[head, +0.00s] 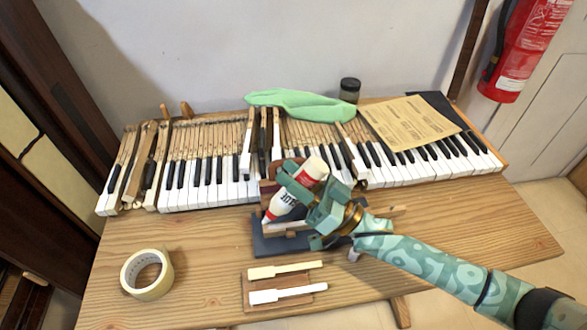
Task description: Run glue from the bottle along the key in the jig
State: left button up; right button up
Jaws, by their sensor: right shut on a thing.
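My right gripper (302,190) is shut on the glue bottle (282,206), white with a red band and dark lettering. The bottle is tilted, its nozzle end down to the left over the jig and its pale end up to the right. The jig (262,245) is a dark base with wooden parts in the middle of the table. A key lies in it, mostly hidden behind the gripper and bottle; a light wooden bar (294,227) shows there. I cannot tell whether the nozzle touches the key or whether glue is on it. My left gripper is not in view.
The piano keyboard (205,197) spans the table's back, with a green cloth (300,105), a dark jar (349,90) and a paper sheet (408,122) on or behind it. Tape (147,274) lies front left. The front right table is clear.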

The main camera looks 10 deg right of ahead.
aim_at(304, 170)
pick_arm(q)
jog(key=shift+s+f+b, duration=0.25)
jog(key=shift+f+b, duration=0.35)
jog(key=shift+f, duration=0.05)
pick_arm(e)
jog(key=shift+f, duration=1)
jog(key=shift+d, duration=0.15)
jog(key=shift+d+r, duration=0.1)
jog(key=shift+d, duration=6.65)
jog(key=shift+a+p, duration=1.2)
jog(key=shift+a, duration=5.7)
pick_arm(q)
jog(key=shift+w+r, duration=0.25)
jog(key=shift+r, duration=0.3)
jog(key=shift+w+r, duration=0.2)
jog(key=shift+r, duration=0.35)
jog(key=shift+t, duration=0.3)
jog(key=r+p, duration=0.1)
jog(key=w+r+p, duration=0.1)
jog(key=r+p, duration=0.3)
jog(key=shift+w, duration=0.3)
pick_arm(e)
notch_tip(304, 170, up, 6)
jog(key=shift+f, duration=0.1)
